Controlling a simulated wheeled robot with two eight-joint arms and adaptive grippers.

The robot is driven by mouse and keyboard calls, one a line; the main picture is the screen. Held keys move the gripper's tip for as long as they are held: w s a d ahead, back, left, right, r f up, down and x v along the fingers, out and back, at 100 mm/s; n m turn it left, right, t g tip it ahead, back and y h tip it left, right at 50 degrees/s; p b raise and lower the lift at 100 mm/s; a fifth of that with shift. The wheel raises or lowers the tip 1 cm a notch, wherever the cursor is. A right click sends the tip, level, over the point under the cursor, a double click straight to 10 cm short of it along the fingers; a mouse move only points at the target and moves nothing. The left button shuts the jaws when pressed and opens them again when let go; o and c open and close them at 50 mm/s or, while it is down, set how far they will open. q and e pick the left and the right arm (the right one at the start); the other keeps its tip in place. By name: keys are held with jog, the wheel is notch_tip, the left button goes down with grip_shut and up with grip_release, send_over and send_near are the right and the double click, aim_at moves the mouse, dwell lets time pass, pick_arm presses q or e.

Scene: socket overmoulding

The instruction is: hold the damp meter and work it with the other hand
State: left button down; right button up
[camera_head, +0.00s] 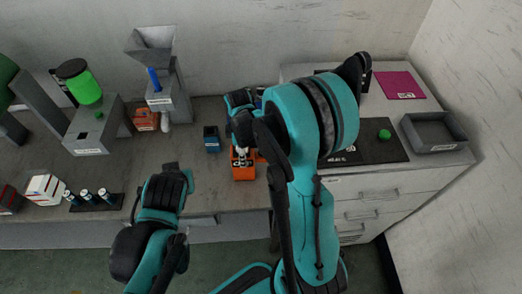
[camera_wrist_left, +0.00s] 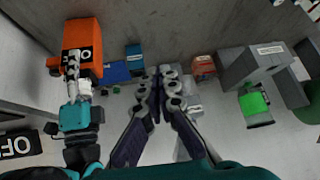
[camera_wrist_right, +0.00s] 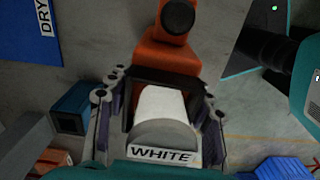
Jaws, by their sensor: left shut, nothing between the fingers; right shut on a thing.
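No readable label says damp meter, so I cannot tell for certain which thing it is. An orange device (camera_head: 243,172) sits at the bench's front edge; it also shows in the left wrist view (camera_wrist_left: 84,38). My right gripper (camera_head: 241,147) reaches down to it. In the right wrist view the fingers (camera_wrist_right: 158,105) are shut around a white and grey piece labelled "WHITE" (camera_wrist_right: 164,134), against the orange body (camera_wrist_right: 165,55) with its dark frame. Whether the piece is part of that body is unclear. My left gripper (camera_head: 171,168) is shut and empty, apart to the left; its fingertips (camera_wrist_left: 157,78) meet.
A small blue box (camera_head: 211,139) stands left of the orange device. A hopper machine (camera_head: 168,100) and a grey machine with a green top (camera_head: 92,133) stand further left. A rack of cylinders (camera_head: 97,204) is front left. An open grey tray (camera_head: 433,132) lies right.

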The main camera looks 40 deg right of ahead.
aim_at(262, 153)
pick_arm(q)
jog(key=s+d+f+m+h, duration=0.1)
jog(key=s+d, duration=0.2)
jog(key=d, duration=0.8)
jog(key=s+d+f+m+h, duration=0.1)
jog(key=s+d+f, duration=0.1)
jog(key=d, duration=1)
jog(key=shift+s+f+h, duration=0.25)
jog(key=shift+s+h, duration=0.05)
jog(key=shift+s, duration=0.4)
jog(key=shift+d, duration=0.1)
jog(key=x, duration=1)
jog(key=shift+w+r, duration=0.1)
